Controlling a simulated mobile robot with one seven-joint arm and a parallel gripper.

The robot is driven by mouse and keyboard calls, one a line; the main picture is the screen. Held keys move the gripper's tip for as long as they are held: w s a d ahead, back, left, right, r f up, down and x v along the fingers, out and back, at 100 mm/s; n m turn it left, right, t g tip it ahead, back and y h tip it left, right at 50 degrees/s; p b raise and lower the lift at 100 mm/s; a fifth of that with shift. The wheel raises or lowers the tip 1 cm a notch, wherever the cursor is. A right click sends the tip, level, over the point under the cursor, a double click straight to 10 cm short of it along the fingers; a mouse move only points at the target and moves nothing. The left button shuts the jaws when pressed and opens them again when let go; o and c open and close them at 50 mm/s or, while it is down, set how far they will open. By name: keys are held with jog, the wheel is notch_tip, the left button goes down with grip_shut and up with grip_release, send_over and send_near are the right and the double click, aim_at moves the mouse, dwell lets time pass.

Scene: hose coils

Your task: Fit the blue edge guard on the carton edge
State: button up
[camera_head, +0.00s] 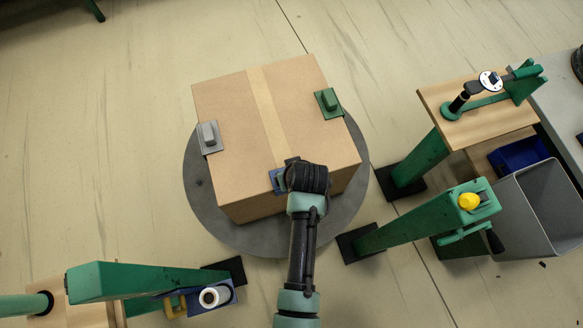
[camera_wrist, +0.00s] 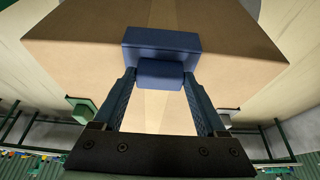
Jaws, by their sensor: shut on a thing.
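The blue edge guard (camera_head: 276,181) is at the near top edge of the brown carton (camera_head: 230,180), by the tape strip. In the wrist view the guard (camera_wrist: 161,43) lies across the carton edge, roughly in line with it. I cannot tell whether it is pressed fully against the cardboard. My gripper (camera_wrist: 160,78) is shut on the guard's blue block, with one finger on each side. In the head view my wrist hides part of the guard. A grey guard (camera_head: 208,137) sits on the carton's left edge and a green guard (camera_head: 328,101) on its right edge.
The carton stands on a round grey platform (camera_head: 235,235). Green stands are near it, one with a yellow knob (camera_head: 469,201) at right, another at lower left by a white roll (camera_head: 213,297). A grey bin (camera_head: 540,210) and a wooden-topped table (camera_head: 495,120) are at right.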

jog(key=shift+f, duration=0.35)
dwell(0.3)
jog(key=o, duration=1.3)
jog(key=shift+o, duration=0.2)
jog(key=shift+r, duration=0.1)
jog(key=p+v, duration=0.8)
dwell(0.7)
dwell(0.3)
jog(key=b+v, duration=0.1)
jog(key=v, duration=1.1)
jog(key=shift+s+r, duration=0.25)
jog(key=shift+r, duration=0.1)
